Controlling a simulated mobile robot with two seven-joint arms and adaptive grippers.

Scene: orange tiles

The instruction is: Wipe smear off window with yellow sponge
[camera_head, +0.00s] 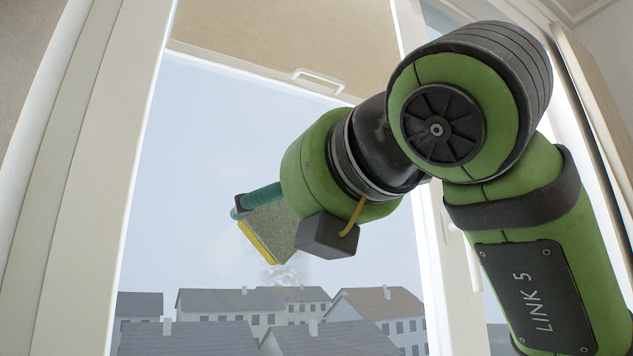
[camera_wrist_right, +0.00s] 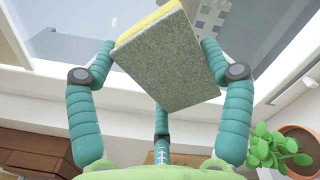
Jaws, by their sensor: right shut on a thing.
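My right gripper (camera_head: 243,206) is shut on the yellow sponge (camera_head: 270,230), with a teal finger showing along its upper side. The sponge is a tilted block with a grey-green scouring side and a yellow edge facing the window (camera_head: 210,130). In the right wrist view, the sponge (camera_wrist_right: 165,62) sits between the teal fingers. A faint greyish smear (camera_head: 284,273) shows on the glass just below the sponge, in front of the rooftops. I cannot tell whether the sponge touches the glass. My left gripper is not in view.
A white frame (camera_head: 95,150) borders the pane on the left. A beige blind (camera_head: 290,40) with a white handle (camera_head: 318,82) covers the top. In the right wrist view, a potted plant (camera_wrist_right: 272,148) stands at lower right and a brown object (camera_wrist_right: 35,150) at lower left.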

